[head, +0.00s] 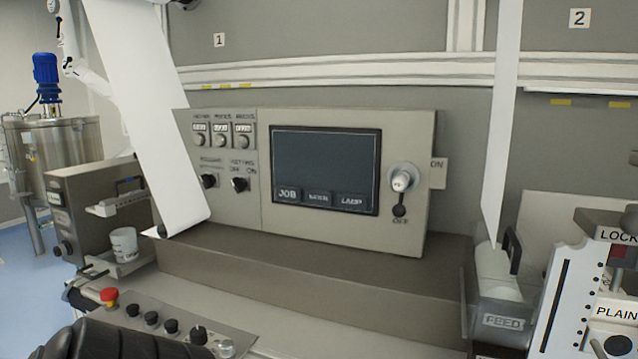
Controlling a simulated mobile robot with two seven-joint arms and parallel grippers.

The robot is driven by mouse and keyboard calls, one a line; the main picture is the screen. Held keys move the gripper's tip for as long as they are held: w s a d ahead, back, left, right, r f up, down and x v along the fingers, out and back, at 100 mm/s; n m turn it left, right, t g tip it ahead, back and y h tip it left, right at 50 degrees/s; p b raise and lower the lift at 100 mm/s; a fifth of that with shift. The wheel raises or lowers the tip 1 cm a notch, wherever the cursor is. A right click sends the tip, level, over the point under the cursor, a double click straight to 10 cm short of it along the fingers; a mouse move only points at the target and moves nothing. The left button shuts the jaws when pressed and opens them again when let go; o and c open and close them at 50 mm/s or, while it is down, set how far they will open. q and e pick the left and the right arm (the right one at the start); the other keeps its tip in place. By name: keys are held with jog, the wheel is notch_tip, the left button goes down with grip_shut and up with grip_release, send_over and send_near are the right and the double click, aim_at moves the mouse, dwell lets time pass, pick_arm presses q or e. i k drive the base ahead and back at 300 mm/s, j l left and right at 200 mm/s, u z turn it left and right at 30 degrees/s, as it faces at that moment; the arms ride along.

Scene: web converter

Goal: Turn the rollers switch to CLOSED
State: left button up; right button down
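The control panel (345,170) of the converter stands upright in the middle of the head view. On its left part are two black knobs side by side. The left knob (208,181) has a small label above it that seems to read ROLLERS; its position words and pointer are too small to read. The right knob (240,185) has OFF and ON marks above it. Nothing touches either knob. I cannot make out either of my grippers in this view.
A white web strip (150,110) hangs just left of the panel. A screen (325,168) and a lever switch (402,185) are right of the knobs. A red button (109,296) and several black knobs are on the lower console (185,330). A FEED unit (500,321) stands right.

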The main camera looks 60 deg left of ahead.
aim_at(209, 181)
jog(key=u, duration=2.5)
